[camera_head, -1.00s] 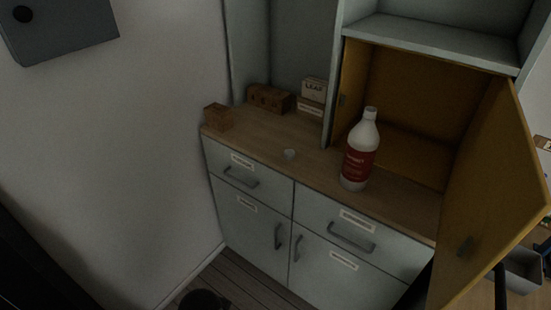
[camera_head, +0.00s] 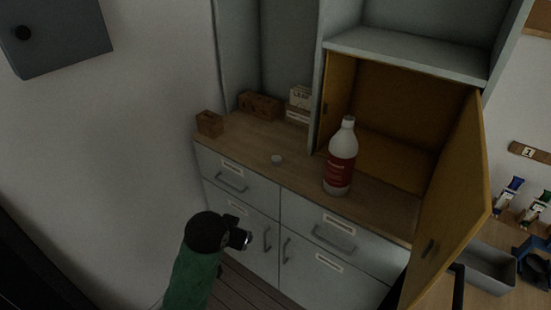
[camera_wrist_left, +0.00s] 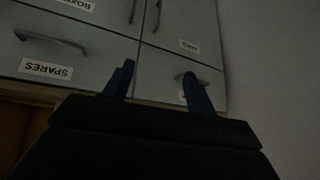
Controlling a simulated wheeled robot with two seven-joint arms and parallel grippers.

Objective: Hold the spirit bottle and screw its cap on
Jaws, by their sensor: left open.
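The spirit bottle (camera_head: 340,174), white with a red label and a narrow bare neck, stands upright on the wooden counter in front of the open yellow cabinet. A small pale cap (camera_head: 277,159) lies on the counter to the left of the bottle, apart from it. My left gripper (camera_head: 243,238) is in front of the drawers, below the counter edge and apart from both. In the left wrist view its two blue fingers (camera_wrist_left: 158,85) are spread with nothing between them. My right gripper is in neither current view.
The open yellow door (camera_head: 452,205) stands to the right of the bottle. Brown blocks (camera_head: 259,104) and small boxes (camera_head: 300,98) sit at the counter's back left. Drawer handles (camera_head: 333,238) stick out below. A grey bin (camera_head: 487,268) is at the right.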

